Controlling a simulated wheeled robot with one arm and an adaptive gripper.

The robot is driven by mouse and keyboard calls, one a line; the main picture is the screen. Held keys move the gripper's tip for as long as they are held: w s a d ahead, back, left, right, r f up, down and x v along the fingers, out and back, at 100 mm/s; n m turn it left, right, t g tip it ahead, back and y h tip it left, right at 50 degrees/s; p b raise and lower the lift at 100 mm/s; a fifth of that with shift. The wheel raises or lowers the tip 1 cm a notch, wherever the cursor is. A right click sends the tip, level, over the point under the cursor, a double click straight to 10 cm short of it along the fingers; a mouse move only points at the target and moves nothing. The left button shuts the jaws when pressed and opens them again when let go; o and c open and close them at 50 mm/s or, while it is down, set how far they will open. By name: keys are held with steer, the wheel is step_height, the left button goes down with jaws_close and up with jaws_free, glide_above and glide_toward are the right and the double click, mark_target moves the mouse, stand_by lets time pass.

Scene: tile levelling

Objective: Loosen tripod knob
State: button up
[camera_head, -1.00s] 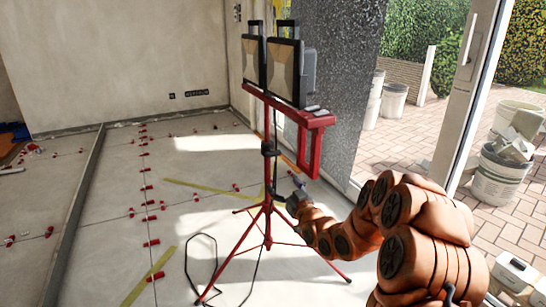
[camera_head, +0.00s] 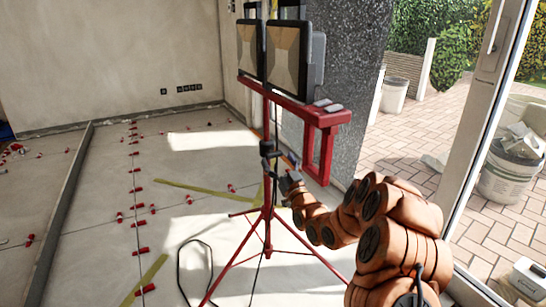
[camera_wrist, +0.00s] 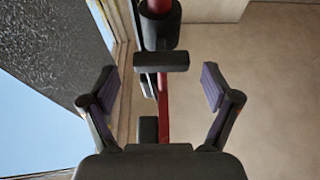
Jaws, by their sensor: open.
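The red tripod (camera_head: 267,226) stands upright on the tiled floor, legs spread, carrying two work lights (camera_head: 287,62) on a red crossbar. A black collar (camera_head: 267,147) sits on its pole. In the wrist view a black knob (camera_wrist: 161,61) with a wide bar-like face juts from the collar (camera_wrist: 158,28), ahead of my gripper (camera_wrist: 160,84). My jaws are open on either side of the knob's line, with clear gaps and no contact visible. In the head view my gripper (camera_head: 279,168) is just below and right of the collar. The knob is hard to make out there.
A black cable (camera_head: 196,265) lies by the tripod legs. Red levelling clips (camera_head: 139,251) and yellow strips (camera_head: 195,189) dot the floor. A door frame (camera_head: 481,130) and bucket (camera_head: 510,175) are at right. The floor left of the tripod has free room.

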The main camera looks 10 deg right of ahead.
mark_target(275, 156)
steer(key=shift+b+x, duration=0.4)
steer(key=shift+x, duration=1.2)
steer(key=shift+c, duration=0.2)
steer(key=c, duration=1.1)
